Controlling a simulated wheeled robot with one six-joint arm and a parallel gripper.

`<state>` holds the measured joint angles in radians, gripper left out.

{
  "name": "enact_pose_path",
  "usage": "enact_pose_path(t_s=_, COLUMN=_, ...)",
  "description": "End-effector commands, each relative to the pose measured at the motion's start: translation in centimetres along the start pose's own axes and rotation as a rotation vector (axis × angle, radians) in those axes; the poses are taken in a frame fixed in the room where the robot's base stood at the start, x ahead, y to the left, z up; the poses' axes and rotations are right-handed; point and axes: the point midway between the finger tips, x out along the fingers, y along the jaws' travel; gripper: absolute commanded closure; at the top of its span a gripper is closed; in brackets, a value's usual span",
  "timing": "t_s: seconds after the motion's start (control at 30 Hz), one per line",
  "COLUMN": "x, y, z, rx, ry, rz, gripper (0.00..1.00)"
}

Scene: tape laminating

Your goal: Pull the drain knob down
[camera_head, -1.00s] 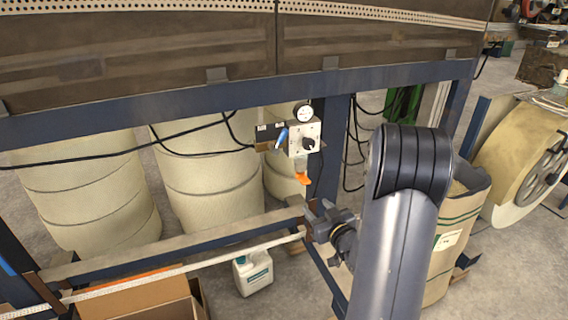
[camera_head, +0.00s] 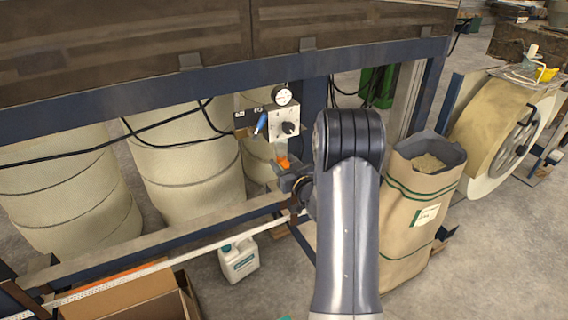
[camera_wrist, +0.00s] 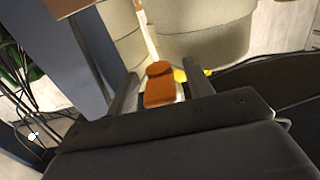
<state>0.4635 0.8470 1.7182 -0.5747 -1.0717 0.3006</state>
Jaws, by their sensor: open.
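The orange drain knob (camera_head: 283,163) hangs below the pneumatic unit with its round gauge (camera_head: 282,96) and blue lever (camera_head: 261,123). In the wrist view the orange knob (camera_wrist: 160,85) stands between the two dark fingers of my gripper (camera_wrist: 160,88), with a gap to the finger on each side. My gripper is open. In the head view my gripper (camera_head: 287,180) is at the lower end of the knob, partly hidden by my arm. I cannot tell whether either finger touches the knob.
A blue steel frame beam (camera_head: 160,106) runs above, with black cables below it. Pale drums (camera_head: 190,165) stand behind. A white jug (camera_head: 238,262) and a cardboard box (camera_head: 140,300) are on the floor. A paper sack (camera_head: 415,215) stands right of my arm.

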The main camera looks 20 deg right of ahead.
Motion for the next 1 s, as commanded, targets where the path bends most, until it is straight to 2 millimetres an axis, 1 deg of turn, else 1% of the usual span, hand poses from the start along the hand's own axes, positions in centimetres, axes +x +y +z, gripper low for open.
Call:
enact_pose_path(t_s=0.1, x=0.30, y=-0.02, z=0.00, rx=0.000, ry=0.000, rz=0.000, gripper=0.51)
enact_pose_path(t_s=0.3, x=0.29, y=0.00, z=-0.01, rx=0.000, ry=-0.001, rz=0.000, gripper=0.51)
enact_pose_path(t_s=0.9, x=0.26, y=0.00, z=-0.02, rx=0.000, ry=0.000, rz=0.000, gripper=1.00)
enact_pose_path(t_s=1.0, x=0.26, y=0.00, z=-0.02, rx=0.000, ry=0.000, rz=0.000, gripper=1.00)
